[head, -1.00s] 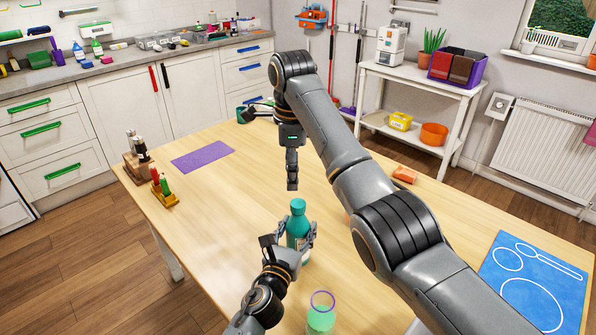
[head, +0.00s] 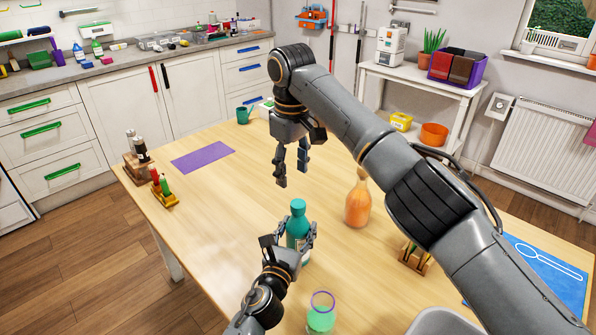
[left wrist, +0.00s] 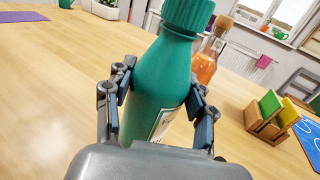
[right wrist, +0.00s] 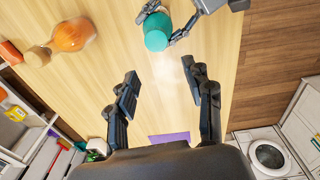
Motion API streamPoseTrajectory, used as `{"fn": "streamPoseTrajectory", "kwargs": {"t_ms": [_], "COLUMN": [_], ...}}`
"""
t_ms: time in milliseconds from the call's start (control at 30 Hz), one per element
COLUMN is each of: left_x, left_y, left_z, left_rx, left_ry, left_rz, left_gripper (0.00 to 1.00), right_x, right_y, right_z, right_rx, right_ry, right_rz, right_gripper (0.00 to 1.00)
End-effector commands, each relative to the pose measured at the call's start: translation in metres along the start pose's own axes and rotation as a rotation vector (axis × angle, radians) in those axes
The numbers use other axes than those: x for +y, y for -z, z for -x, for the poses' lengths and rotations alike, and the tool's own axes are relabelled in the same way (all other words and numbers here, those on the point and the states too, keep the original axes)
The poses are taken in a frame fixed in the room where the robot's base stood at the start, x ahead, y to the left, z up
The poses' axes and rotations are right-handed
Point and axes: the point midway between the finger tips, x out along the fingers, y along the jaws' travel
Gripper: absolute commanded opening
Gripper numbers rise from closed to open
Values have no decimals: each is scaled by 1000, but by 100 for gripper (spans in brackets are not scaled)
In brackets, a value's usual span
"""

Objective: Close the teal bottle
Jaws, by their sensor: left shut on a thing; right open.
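The teal bottle (head: 298,225) stands upright on the wooden table (head: 235,200) with a teal cap on its neck. It fills the middle of the left wrist view (left wrist: 158,85). The right wrist view shows its cap from above (right wrist: 156,30). My left gripper (head: 305,238) is shut around the bottle's body, one finger on each side. My right gripper (head: 292,180) is open and empty, above the table and a little beyond and above the bottle. The cap looks seated, but I cannot tell how tight it is.
An orange bottle with a cork-like top (head: 358,203) stands right of the teal bottle. A glass with green contents (head: 321,313) is in front. A wooden holder (head: 414,260) and a blue mat (head: 540,275) are at right. A purple mat (head: 203,156) lies at left.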

Motion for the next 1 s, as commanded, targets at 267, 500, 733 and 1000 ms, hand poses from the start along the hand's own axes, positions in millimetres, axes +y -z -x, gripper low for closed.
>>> {"fn": "streamPoseTrajectory", "kwargs": {"t_ms": [267,500,733,1000], "left_x": [0,0,0,0], "left_y": [0,0,0,0], "left_z": [0,0,0,0], "left_rx": [1,0,0,0], "left_ry": [0,0,0,0], "left_rz": [0,0,0,0], "left_gripper": [0,0,0,0], "right_x": [4,5,4,4], "right_y": [-9,-13,-13,-14], "right_z": [-4,-6,-6,-15], "right_rx": [-22,-26,-25,-26], "right_ry": [26,42,44,45], "right_rz": [513,699,714,711], "right_gripper": [52,52,52,52]}}
